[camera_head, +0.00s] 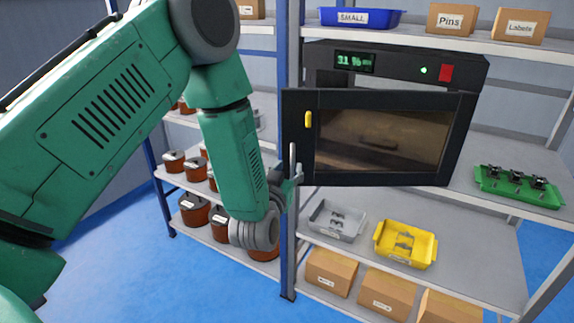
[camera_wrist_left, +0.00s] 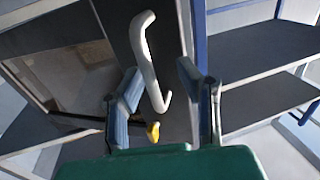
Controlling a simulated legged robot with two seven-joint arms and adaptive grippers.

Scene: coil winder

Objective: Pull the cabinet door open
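The black cabinet (camera_head: 400,62) stands on a shelf, with a lit display on its top panel. Its windowed door (camera_head: 380,181) has a left edge reaching past the cabinet's left side, so it looks partly open; how far I cannot tell. A pale upright handle (camera_head: 293,160) is at the door's left edge, with a yellow latch (camera_head: 308,119) above it. My left gripper (camera_head: 291,178) is at the handle's lower part. In the left wrist view its fingers (camera_wrist_left: 160,92) are apart, with the handle's end (camera_wrist_left: 149,62) between them in the picture; contact is unclear. My right gripper is out of view.
A blue rack post (camera_head: 287,250) stands close to my left gripper. Below the cabinet are a grey bin (camera_head: 335,220), a yellow bin (camera_head: 405,243) and cardboard boxes (camera_head: 388,293). A green tray (camera_head: 520,188) lies right of the cabinet; a blue bin (camera_head: 360,17) is above.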

